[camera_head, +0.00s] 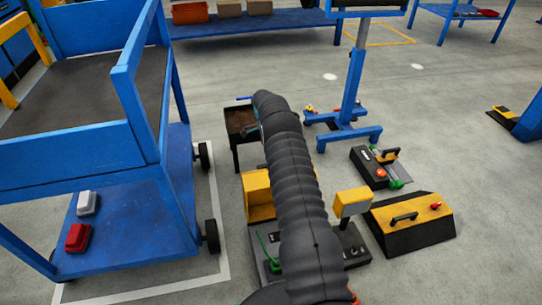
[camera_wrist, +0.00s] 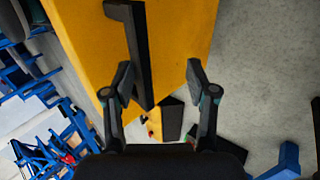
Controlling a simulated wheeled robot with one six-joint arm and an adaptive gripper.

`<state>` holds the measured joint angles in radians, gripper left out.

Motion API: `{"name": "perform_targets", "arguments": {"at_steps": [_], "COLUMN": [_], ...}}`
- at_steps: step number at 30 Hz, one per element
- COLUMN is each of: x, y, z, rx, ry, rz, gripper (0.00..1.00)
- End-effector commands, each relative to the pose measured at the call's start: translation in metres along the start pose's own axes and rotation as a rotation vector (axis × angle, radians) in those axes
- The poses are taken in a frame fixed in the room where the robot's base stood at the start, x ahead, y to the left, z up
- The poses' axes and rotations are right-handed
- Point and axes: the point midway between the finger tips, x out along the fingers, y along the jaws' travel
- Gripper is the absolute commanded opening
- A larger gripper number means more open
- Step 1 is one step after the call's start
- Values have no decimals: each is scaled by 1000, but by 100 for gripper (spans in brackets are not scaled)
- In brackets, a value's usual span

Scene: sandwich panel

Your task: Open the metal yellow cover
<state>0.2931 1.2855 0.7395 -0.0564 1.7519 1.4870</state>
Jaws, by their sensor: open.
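A large yellow metal surface (camera_wrist: 185,35) with a black bar handle (camera_wrist: 136,55) fills the top middle of the wrist view. My gripper (camera_wrist: 160,78) is open in front of it. The handle's lower end shows between the fingers, close to the left one; I cannot tell if they touch. I cannot tell which is in the wrist view. My arm hides the gripper there.
A blue cart (camera_head: 70,158) stands close on the left. A small yellow box (camera_head: 352,203) stands on a dark panel right of my arm. A dark open bin (camera_head: 240,122) and a blue stand (camera_head: 347,125) are farther back.

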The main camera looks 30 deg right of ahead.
Motion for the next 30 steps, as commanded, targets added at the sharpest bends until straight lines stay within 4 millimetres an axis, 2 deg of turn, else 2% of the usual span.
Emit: {"name": "perform_targets", "arguments": {"at_steps": [1,4,8,20,23,30], "x": [15,14,14,7,2,-30], "y": [-5,-5,-4,-2,2,25], "z": [0,0,0,2,1,1], "rx": [0,0,-1,-2,-2,-1], "ry": [-2,-2,-2,0,0,0], "rz": [14,14,14,9,8,6], "gripper": [42,46,42,42,42,42]}}
